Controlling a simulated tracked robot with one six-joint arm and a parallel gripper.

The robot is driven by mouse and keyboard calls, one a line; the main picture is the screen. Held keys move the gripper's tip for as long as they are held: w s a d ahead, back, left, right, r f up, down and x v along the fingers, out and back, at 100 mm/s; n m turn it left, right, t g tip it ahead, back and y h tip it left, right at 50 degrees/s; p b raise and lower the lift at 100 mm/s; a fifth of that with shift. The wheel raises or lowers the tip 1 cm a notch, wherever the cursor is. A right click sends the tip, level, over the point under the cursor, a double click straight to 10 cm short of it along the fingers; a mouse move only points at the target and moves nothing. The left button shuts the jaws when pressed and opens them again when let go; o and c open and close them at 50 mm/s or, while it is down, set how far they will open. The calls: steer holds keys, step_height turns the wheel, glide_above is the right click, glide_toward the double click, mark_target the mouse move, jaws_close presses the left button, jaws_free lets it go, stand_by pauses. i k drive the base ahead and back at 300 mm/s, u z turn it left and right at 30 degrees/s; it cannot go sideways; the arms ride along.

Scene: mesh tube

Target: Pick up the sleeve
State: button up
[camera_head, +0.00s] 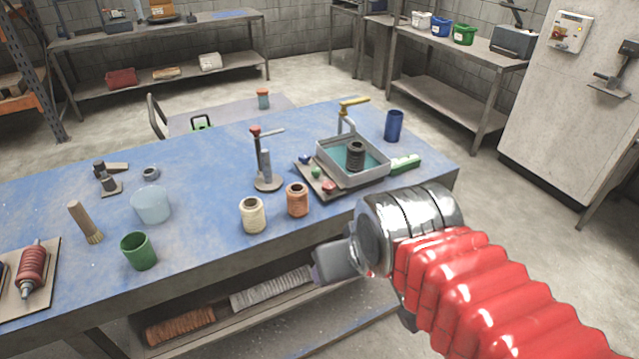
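No single thing is clearly the sleeve. A black ribbed cylinder (356,157) stands upright in a grey tray (381,178) with a teal inside, at the right of the blue-topped workbench. A plain dark blue cylinder (394,126) stands behind it to the right. On the shelf under the bench lie a long grey textured roll (272,288) and a brown one (180,325). My gripper (333,263) is in front of the bench's near edge, at the end of my red-covered arm, apart from all of these. Its fingers cannot be made out clearly.
A cream spool (252,215) and a copper spool (297,200) stand near the front edge. The bench's middle has free room.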

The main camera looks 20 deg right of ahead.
mark_target(357, 150)
steer(key=k, duration=1.35)
steer(key=u, duration=0.35)
steer(key=i, duration=1.75)
steer(key=z, duration=0.05)
